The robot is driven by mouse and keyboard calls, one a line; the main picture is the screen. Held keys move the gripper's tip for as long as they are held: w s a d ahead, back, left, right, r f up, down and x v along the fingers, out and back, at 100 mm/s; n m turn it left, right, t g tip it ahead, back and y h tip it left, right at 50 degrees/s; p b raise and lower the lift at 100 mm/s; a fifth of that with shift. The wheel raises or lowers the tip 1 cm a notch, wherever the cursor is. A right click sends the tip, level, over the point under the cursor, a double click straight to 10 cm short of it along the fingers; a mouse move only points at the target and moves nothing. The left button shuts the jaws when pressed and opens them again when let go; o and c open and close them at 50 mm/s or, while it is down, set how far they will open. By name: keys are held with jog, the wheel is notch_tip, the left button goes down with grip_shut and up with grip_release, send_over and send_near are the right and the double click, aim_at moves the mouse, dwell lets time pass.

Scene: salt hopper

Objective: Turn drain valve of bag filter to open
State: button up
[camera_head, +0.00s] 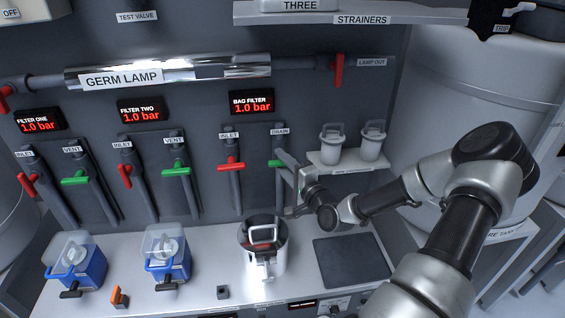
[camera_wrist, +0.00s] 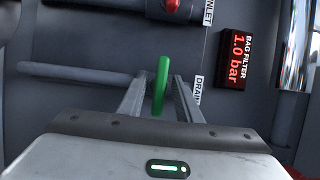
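The bag filter's drain valve has a green handle (camera_head: 274,163) under the DRAIN label, on the pipe right of the red bag filter inlet handle (camera_head: 231,166). The handle looks about level in the head view, partly hidden by my gripper (camera_head: 283,158). In the wrist view the green handle (camera_wrist: 162,86) stands between the two fingers of my gripper (camera_wrist: 160,92), with a gap showing on each side. The fingers are open; I cannot see them touching the handle. The bag filter display (camera_head: 251,103) reads 1.0 bar.
A shelf with two strainers (camera_head: 333,141) is right of the drain pipe, close to my arm. A metal bag filter housing (camera_head: 262,247) stands on the counter below. Other handles, such as the green vent (camera_head: 176,172), are further left. A dark mat (camera_head: 352,262) is bare.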

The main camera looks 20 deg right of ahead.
jog(key=shift+c, duration=0.2)
grip_shut()
